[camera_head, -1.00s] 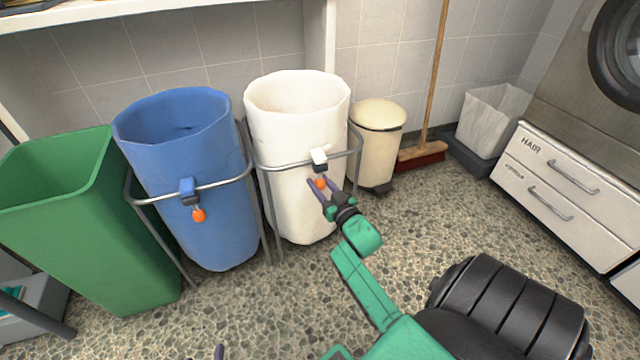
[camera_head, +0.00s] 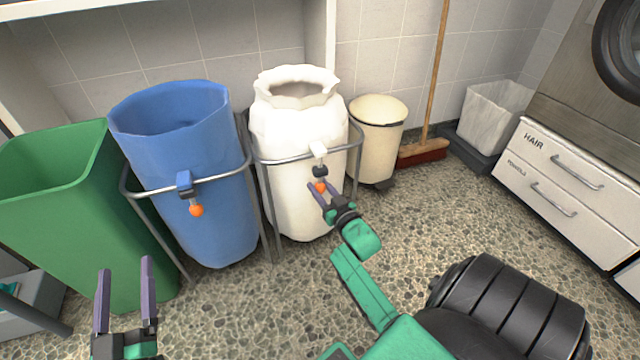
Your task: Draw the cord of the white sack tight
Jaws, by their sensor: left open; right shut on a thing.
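The white sack (camera_head: 290,204) stands upright in a metal frame right of the blue sack. Its mouth is drawn partly in, with a gathered, ruffled rim and an opening still showing. At its front are a white block (camera_head: 318,149), a dark toggle below it and an orange bead (camera_head: 320,187) on the cord. My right gripper (camera_head: 318,190) is shut on the orange bead, just in front of the sack. My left gripper (camera_head: 125,285) is open and empty at the lower left, in front of the green bin, fingers pointing up.
The blue sack (camera_head: 185,140), with its own orange bead (camera_head: 196,210), hangs in a frame (camera_head: 215,184) to the left. A green bin (camera_head: 60,220) stands further left. A cream pedal bin (camera_head: 378,140), a broom (camera_head: 430,150) and drawers (camera_head: 565,190) are to the right. Speckled floor is open in front.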

